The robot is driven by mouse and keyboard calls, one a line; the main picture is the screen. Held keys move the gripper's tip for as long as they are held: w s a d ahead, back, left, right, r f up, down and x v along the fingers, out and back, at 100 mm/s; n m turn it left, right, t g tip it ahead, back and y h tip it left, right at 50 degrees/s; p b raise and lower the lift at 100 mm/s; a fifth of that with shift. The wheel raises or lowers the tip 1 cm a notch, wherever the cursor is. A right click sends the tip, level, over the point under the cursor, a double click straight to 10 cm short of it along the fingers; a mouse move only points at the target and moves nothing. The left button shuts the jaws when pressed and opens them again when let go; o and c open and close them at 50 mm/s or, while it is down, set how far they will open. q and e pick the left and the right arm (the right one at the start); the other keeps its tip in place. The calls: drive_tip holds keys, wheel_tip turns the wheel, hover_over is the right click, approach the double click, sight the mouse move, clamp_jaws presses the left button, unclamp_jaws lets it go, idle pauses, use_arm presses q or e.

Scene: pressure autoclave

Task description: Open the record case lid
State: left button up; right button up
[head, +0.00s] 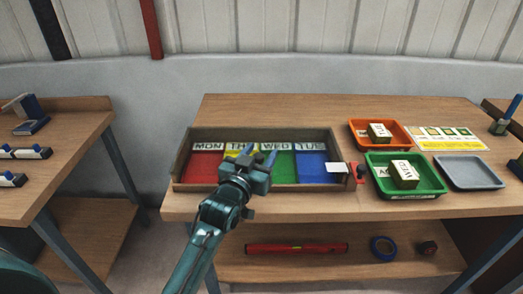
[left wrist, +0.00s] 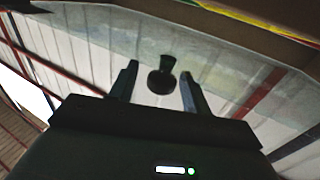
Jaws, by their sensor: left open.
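The record case (head: 180,165) is a shallow wooden box on the bench. Its floor has red, yellow, green and blue sections under the labels MON, THU, WED and TUE. I cannot make out a separate lid in the head view; the coloured floor shows plainly. My left gripper (head: 256,155) is open in front of the yellow and green sections and hides part of them. In the left wrist view a dark round knob (left wrist: 162,79) shows between the two spread fingers, with no visible contact. I cannot tell what the knob is fixed to. My right gripper is out of view.
A white card (head: 337,168) and a red piece (head: 360,173) are at the case's right end. An orange tray (head: 356,131), a green tray (head: 400,193) and an empty grey tray (head: 470,172) stand to the right. A red cylinder (head: 290,248) lies on the lower shelf.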

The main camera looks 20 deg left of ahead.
use_arm(q)
drive_tip(key=shift+w+d, duration=0.1)
drive_tip(key=shift+w, duration=0.6)
drive_tip(key=shift+c, duration=0.6)
clamp_jaws()
